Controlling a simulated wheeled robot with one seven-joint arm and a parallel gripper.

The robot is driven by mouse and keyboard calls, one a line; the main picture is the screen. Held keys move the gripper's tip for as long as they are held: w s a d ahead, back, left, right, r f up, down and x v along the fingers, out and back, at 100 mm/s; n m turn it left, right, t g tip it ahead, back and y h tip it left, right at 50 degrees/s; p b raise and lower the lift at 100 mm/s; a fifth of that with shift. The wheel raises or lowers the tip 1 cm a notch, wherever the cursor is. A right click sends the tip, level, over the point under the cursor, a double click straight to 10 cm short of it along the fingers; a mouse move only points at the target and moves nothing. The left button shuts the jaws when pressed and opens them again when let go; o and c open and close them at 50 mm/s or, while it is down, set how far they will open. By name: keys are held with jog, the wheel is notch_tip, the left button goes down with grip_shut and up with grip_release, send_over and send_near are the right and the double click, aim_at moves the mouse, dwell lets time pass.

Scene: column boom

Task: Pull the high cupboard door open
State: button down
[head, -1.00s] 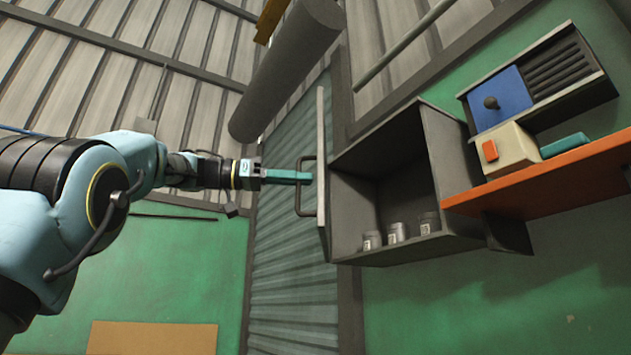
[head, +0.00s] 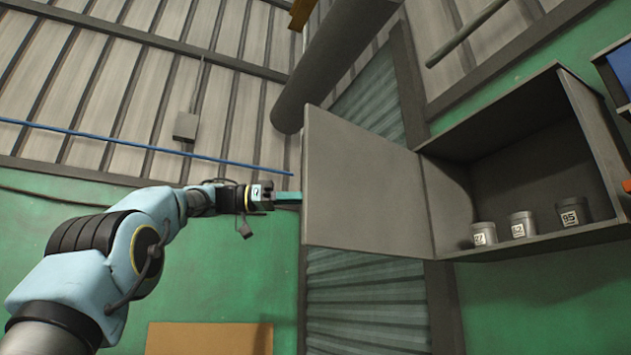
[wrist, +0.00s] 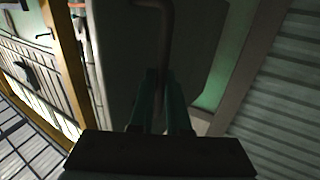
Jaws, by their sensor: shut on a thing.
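The high cupboard (head: 530,150) is a grey box on the green wall at the right of the head view. Its grey door (head: 365,190) stands swung wide open to the left, its inner face towards me. My gripper (head: 290,197) is at the door's far left edge, with its fingertips hidden behind the door. In the wrist view my gripper (wrist: 160,100) is shut on the dark bar handle (wrist: 166,20) on the door's outer face. The handle is hidden in the head view.
Several labelled grey tins (head: 522,224) stand on the cupboard floor. A thick grey pipe (head: 335,60) hangs above the door. A thin blue pipe (head: 140,147) runs along the wall behind my arm. A brown board (head: 208,338) is low on the green wall.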

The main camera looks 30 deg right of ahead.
jog(key=shift+w+d+p, duration=0.2)
jog(key=shift+w+p, duration=0.65)
jog(key=shift+w, duration=1.05)
jog(key=c, duration=0.9)
grip_release()
jog(key=p+v, duration=0.1)
jog(key=v, duration=0.9)
jog(key=shift+w+a, duration=0.2)
jog(key=shift+a, duration=0.1)
